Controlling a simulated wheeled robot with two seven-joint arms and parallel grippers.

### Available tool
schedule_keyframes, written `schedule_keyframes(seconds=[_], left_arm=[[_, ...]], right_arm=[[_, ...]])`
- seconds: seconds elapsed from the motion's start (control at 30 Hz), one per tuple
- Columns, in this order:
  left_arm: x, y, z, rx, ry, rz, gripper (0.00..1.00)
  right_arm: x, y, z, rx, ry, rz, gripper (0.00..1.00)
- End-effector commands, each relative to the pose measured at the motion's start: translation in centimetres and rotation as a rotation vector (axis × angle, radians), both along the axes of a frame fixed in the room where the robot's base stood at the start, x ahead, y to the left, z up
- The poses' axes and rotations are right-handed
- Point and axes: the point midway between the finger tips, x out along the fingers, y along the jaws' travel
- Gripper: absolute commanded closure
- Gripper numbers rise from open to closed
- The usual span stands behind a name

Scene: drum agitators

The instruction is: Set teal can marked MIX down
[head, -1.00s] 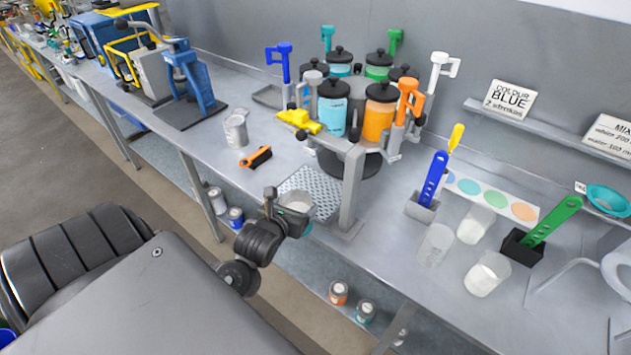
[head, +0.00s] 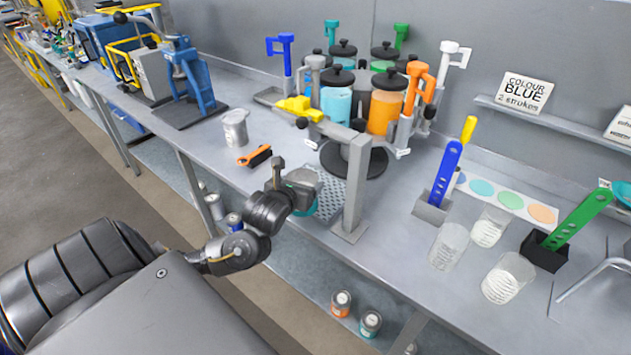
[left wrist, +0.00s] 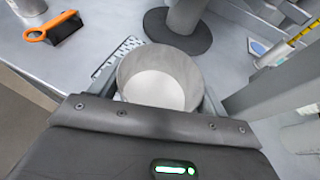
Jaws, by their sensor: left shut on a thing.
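The teal can (head: 313,208) is in my left gripper (head: 297,190), at the front edge of the perforated plate below the dispensers. Its teal side shows only in part, and the MIX mark is not visible. In the left wrist view the can (left wrist: 136,68) is upright, open at the top, with white stuff inside. The gripper's dark body (left wrist: 150,122) hides its near side. The perforated plate (head: 333,190) shows beside and behind the can. I cannot tell whether the can's base touches it. My right gripper is not in view.
A grey post (head: 355,185) stands close to the right of the can. The dispenser carousel (head: 352,158) is behind. An orange-handled brush (head: 254,156) and a grey can (head: 235,128) are to the left. Clear cups (head: 448,247) stand to the right. The bench front edge is close.

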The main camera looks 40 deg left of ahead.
Motion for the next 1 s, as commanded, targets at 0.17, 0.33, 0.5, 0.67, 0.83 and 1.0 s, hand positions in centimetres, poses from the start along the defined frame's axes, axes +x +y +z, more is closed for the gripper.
schedule_keyframes(seconds=[0.17,0.33,0.5,0.67,0.83,1.0], left_arm=[[3.6,1.6,1.2,0.01,-0.001,0.009,0.57],[7.3,2.8,1.1,0.001,-0.001,0.01,0.58],[9.6,3.6,0.6,-0.001,-0.001,0.008,0.58],[10.3,3.8,0.4,0.0,0.0,0.005,0.58],[10.2,3.7,-0.4,-0.002,0.004,0.006,0.58],[10.2,3.7,-2.5,-0.001,0.003,0.007,0.58]], right_arm=[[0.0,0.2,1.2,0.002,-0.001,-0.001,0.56],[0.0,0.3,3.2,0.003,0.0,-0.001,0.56],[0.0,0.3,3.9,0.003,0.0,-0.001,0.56],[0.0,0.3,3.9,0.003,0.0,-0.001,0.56],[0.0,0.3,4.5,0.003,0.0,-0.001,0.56],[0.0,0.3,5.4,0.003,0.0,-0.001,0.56]])
